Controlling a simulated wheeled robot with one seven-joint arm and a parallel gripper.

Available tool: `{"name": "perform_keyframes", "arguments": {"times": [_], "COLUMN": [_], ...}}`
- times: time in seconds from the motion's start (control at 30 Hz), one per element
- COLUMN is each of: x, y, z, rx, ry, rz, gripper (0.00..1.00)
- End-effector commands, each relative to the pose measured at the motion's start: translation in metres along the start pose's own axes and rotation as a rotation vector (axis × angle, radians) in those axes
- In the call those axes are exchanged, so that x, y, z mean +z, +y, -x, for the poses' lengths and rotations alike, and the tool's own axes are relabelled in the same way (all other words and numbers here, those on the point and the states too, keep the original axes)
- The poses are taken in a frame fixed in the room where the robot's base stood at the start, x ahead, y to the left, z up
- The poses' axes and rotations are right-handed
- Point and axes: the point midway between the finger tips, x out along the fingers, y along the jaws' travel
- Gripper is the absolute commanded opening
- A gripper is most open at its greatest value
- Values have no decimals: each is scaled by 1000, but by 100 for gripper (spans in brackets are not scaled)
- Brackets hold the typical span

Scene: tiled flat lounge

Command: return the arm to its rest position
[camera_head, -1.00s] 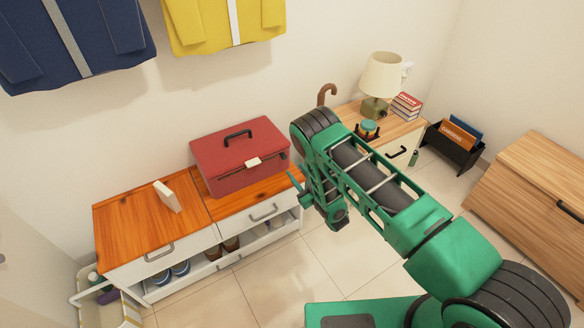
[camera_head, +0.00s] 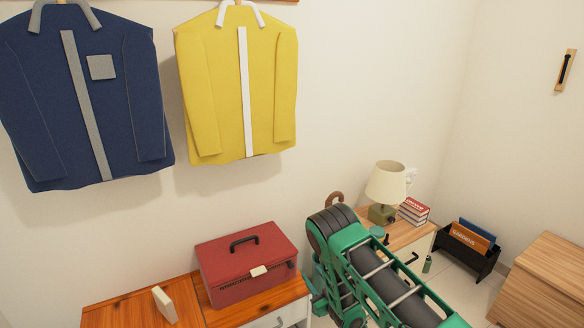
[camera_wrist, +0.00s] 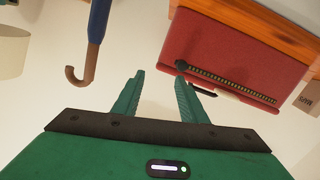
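My arm (camera_head: 390,290) is green and black. It is bent, with its elbow in front of the wall between the red toolbox and the lamp. In the wrist view my gripper (camera_wrist: 159,78) has its two green fingers apart with nothing between them. In the head view the gripper end hangs low behind the forearm and is mostly hidden. The red toolbox (camera_head: 247,270) stands on the orange wooden cabinet (camera_head: 125,310), left of my arm. The toolbox also shows in the wrist view (camera_wrist: 225,50), beyond the fingers and apart from them.
A small cabinet (camera_head: 403,232) at the right bears a lamp (camera_head: 386,183) and stacked books (camera_head: 413,211). A curved brown umbrella handle (camera_head: 334,198) shows close behind my elbow. A black rack (camera_head: 465,255) and a wooden chest (camera_head: 548,280) stand right. Blue and yellow jackets hang above.

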Motion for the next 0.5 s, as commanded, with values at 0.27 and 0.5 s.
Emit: {"name": "perform_keyframes", "arguments": {"times": [0.27,0.5], "x": [-55,-96], "y": [106,188], "z": [-12,16], "rx": [173,308], "ry": [-206,-390], "rz": [-17,-66], "gripper": [39,39]}}
